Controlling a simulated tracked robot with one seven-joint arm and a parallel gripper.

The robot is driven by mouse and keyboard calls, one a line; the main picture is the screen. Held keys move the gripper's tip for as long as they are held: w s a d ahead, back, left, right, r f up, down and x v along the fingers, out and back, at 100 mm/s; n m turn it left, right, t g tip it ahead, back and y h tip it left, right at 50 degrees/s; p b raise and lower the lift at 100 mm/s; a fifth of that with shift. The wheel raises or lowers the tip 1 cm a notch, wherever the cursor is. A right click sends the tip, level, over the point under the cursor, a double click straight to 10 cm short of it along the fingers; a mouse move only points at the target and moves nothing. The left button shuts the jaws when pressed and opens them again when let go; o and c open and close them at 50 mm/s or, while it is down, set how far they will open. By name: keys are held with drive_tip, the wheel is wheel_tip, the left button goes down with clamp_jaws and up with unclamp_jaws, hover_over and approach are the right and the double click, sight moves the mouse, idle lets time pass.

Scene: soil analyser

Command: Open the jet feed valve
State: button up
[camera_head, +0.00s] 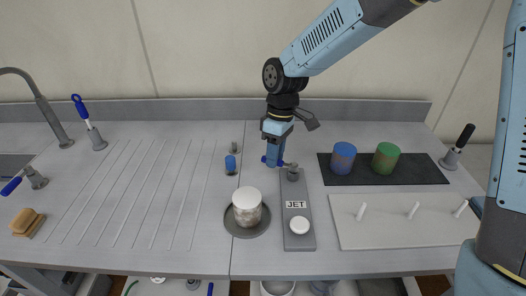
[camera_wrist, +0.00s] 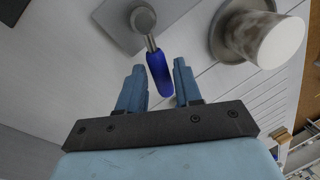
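The JET unit (camera_head: 297,215) is a grey plate with a JET label and a round white knob at its near end. Its metal valve (camera_head: 293,173) stands at the far end and also shows at the top of the wrist view (camera_wrist: 144,18). The valve's blue handle (camera_wrist: 158,68) points out from the valve toward my gripper. My gripper (camera_head: 272,160) is low over the counter just left of the valve. In the wrist view its fingers (camera_wrist: 158,85) are open, with the handle's end between their tips and gaps on both sides. The gripper partly hides the handle in the head view.
A whitish cup (camera_head: 247,203) stands on a round metal dish left of the JET unit. Another blue-handled valve (camera_head: 231,163) is left of my gripper. Blue (camera_head: 343,158) and green (camera_head: 385,157) cups stand on a black mat to the right. The ribbed counter at left is mostly clear.

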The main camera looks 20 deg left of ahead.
drive_tip(key=shift+o, duration=0.8)
drive_tip(key=shift+w, duration=0.2)
drive_tip(key=shift+w+r, duration=0.2)
drive_tip(key=shift+r, duration=0.3)
wheel_tip(320, 180, up, 12)
drive_tip(key=w, duration=0.2)
drive_tip(key=shift+w+d+r, duration=0.2)
drive_tip(key=s+d+r+m+t, duration=0.1)
drive_tip(key=d+r+m+t, duration=0.2)
drive_tip(key=d, duration=0.8)
drive_tip(key=s+d+r+m+t, duration=0.1)
drive_tip(key=d+r+m, duration=0.35)
drive_tip(key=d, duration=0.65)
drive_tip(key=s+d+m+t, duration=0.3)
drive_tip(key=s+d+m, duration=0.6)
drive_tip(key=d, duration=0.7)
drive_tip(key=shift+s+d+f+t, duration=0.2)
drive_tip(key=shift+s+d+t, duration=0.15)
drive_tip(key=shift+s, duration=0.85)
